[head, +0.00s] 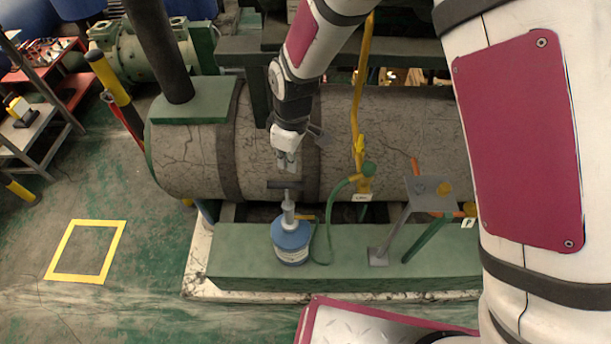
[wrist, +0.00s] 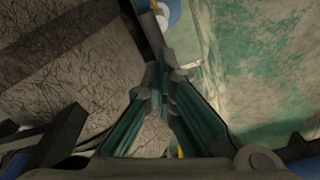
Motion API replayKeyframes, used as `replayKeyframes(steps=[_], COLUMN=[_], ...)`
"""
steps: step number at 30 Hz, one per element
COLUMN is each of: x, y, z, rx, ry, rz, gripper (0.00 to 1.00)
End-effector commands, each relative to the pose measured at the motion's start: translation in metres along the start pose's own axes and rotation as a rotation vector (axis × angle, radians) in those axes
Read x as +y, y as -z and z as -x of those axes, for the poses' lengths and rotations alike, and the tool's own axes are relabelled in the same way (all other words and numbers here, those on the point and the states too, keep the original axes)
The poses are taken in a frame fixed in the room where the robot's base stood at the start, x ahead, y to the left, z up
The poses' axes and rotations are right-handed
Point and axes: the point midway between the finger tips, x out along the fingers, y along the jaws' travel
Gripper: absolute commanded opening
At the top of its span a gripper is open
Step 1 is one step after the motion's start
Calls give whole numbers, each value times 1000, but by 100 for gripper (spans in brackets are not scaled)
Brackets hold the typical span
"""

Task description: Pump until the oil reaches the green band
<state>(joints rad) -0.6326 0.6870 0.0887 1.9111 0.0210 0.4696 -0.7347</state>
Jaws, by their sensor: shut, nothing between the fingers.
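A hand pump with a blue body (head: 291,243) stands on the green ledge (head: 235,262) below the large grey tank (head: 390,130). Its dark T-handle (head: 286,185) sits on top of a pale shaft. My gripper (head: 287,168) points down just above the handle, shut and empty. In the wrist view my gripper (wrist: 163,80) shows its fingertips together, near part of the blue pump (wrist: 168,10) at the top edge. A green hose (head: 327,225) runs from the pump to a yellow valve (head: 361,182) on the tank. I cannot make out an oil level or a green band.
A metal stand (head: 428,195) with a plate rises from the ledge right of the pump. A yellow vertical pipe (head: 361,85) is close to my arm's right. A yellow floor square (head: 86,251) and open floor lie at left.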

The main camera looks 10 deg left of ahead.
Motion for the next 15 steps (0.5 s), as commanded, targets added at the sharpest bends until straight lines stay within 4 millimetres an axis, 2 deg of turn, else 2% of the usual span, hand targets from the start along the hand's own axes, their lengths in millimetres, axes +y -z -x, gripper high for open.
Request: replayKeyframes(steps=[10,15], x=[-1,0], y=[2,1], z=[-2,-10], rx=[-1,-2], ry=[1,2], rz=[2,3], gripper=[0,0])
